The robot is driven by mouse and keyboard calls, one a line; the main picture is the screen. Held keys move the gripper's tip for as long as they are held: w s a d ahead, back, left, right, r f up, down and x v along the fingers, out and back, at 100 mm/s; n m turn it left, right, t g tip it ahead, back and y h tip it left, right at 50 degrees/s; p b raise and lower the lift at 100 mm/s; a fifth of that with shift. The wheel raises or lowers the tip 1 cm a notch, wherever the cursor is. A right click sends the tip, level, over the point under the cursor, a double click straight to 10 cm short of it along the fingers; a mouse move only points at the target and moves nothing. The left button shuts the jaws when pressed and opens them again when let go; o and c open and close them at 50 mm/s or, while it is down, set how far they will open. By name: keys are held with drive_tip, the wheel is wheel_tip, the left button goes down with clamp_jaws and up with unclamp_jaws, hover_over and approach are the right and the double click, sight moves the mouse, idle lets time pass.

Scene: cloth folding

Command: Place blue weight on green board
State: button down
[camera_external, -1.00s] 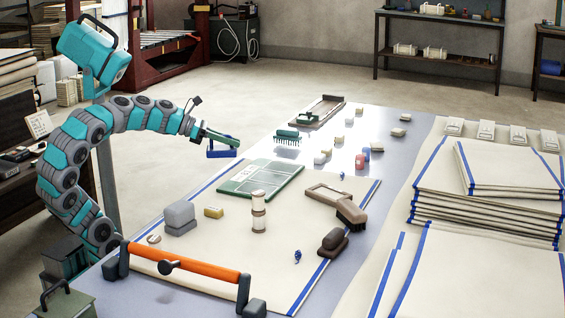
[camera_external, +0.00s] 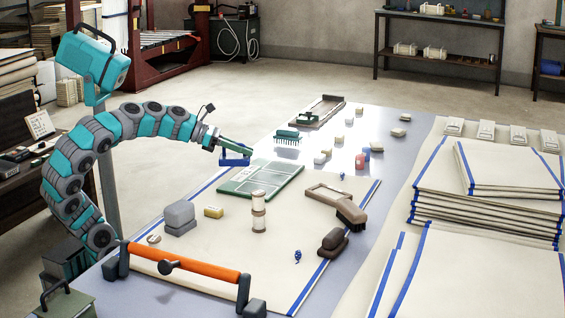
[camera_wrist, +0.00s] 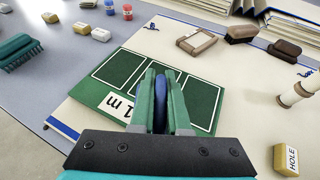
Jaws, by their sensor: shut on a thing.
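My gripper (camera_external: 236,146) is shut on the blue weight (camera_external: 234,161) and holds it in the air by the far left part of the green board. In the wrist view the blue weight (camera_wrist: 160,88) shows as a dark blue strip between the green fingers (camera_wrist: 160,100). The green board (camera_external: 262,178) lies flat on the cream cloth, with white outlined rectangles and a white label at one end. In the wrist view the board (camera_wrist: 205,100) lies behind and below the fingers, which hide part of it. I cannot tell the exact height of the weight above it.
A yellow block (camera_external: 214,212), a grey block (camera_external: 180,216), a spool (camera_external: 258,212) and brushes (camera_external: 350,212) lie on the cloth (camera_external: 215,250). A green brush (camera_external: 287,135) stands beyond the board. An orange-handled bar (camera_external: 190,264) crosses the near edge.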

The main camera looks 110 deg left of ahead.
sight(234, 154)
drive_tip(key=w+a, duration=0.1)
drive_tip(key=w, duration=0.1)
drive_tip(key=w+a, duration=0.1)
drive_tip(key=w, duration=0.1)
drive_tip(key=w+a, duration=0.2)
drive_tip(key=w, duration=0.1)
drive_tip(key=shift+f, duration=0.3)
drive_tip(key=shift+a+f+b, duration=0.1)
drive_tip(key=shift+f+b, duration=0.8)
drive_tip(key=shift+f, duration=0.85)
drive_tip(key=shift+f, duration=0.1)
drive_tip(key=c, duration=0.9)
unclamp_jaws()
drive_tip(key=shift+f, duration=0.1)
drive_tip(key=shift+r, duration=0.25)
drive_tip(key=p+v, duration=0.2)
drive_tip(key=v, duration=0.8)
drive_tip(key=shift+a+r, duration=0.1)
drive_tip(key=shift+v, duration=1)
